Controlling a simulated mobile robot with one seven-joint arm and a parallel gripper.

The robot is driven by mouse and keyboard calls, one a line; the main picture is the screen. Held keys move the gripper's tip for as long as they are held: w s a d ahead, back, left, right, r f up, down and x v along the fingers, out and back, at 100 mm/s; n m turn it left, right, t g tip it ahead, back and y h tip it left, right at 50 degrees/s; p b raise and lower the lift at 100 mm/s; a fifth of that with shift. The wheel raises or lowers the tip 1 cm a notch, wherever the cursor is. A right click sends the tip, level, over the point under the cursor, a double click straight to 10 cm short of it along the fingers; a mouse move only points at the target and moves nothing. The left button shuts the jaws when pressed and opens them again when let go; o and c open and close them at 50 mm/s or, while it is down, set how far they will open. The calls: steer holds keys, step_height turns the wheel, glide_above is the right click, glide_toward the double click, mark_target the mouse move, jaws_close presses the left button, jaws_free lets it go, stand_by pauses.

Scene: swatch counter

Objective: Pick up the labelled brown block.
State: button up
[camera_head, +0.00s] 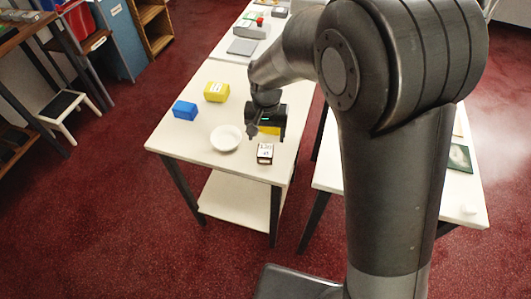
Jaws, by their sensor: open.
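The brown block (265,153) stands near the front right edge of the white table, with a pale label with dark marks on its top. My gripper (267,132) is just behind the block in the picture, pointing down with its jaws open. The gripper appears apart from the block, but its exact height above the table is hard to tell. A yellow thing (270,130) shows partly behind or between the fingers, mostly hidden by the gripper.
A white bowl (226,138) stands just left of the brown block. A blue block (184,110) and a labelled yellow block (216,92) are farther left on the white table (180,143). Another table (325,172) stands to the right, partly hidden by my arm.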

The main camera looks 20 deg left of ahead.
mark_target(265, 150)
step_height(265, 150, down, 8)
steer(key=shift+a+f, duration=0.1)
stand_by(0.4)
steer(key=c, duration=1.1)
